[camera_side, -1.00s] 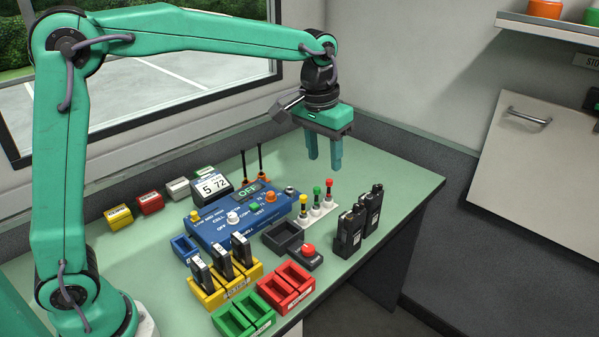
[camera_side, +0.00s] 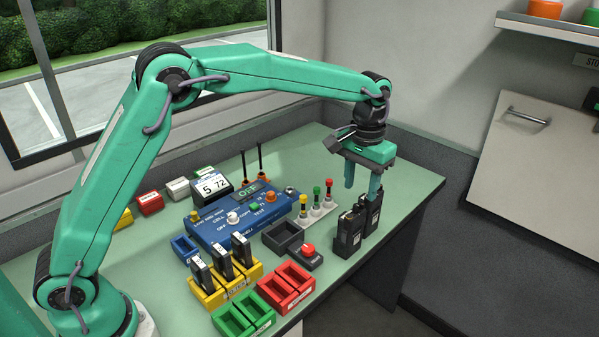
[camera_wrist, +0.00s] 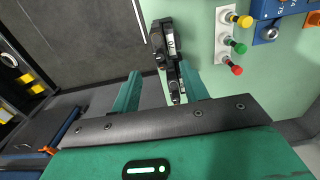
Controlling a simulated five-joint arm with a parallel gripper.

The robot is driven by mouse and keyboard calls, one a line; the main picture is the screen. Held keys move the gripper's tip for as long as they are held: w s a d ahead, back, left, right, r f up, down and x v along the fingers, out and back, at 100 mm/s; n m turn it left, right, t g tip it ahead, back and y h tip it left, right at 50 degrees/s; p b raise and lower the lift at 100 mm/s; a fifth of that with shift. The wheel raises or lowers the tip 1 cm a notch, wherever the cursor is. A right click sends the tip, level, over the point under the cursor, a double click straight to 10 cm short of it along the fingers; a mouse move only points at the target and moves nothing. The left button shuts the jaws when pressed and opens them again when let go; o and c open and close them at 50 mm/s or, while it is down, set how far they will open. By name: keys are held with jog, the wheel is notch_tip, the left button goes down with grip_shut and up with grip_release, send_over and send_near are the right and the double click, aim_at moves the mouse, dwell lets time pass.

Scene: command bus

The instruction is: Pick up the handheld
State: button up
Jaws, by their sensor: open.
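Two black handhelds stand upright side by side near the table's right edge, the front one (camera_side: 348,235) and the rear one (camera_side: 371,215). My gripper (camera_side: 361,192) is open and points down over them; nothing is held. In the side view one finger overlaps the top of the rear handheld; I cannot tell if they touch. In the wrist view my gripper (camera_wrist: 160,84) has the rear handheld (camera_wrist: 175,84) between its fingers, nearer the right finger. The front handheld (camera_wrist: 162,42) lies farther up the picture.
A white strip (camera_side: 317,215) with yellow, green and red knobs stands just left of the handhelds. A red-button box (camera_side: 305,257), red bins (camera_side: 286,285) and a blue control panel (camera_side: 243,222) are farther left. The table (camera_side: 407,186) is clear behind the handhelds.

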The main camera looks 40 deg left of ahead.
aim_at(358, 206)
jog(key=shift+f, duration=0.75)
jog(key=shift+f, duration=0.1)
jog(key=shift+f, duration=2.5)
jog(key=shift+c, duration=0.5)
jog(key=shift+r, duration=0.1)
grip_shut()
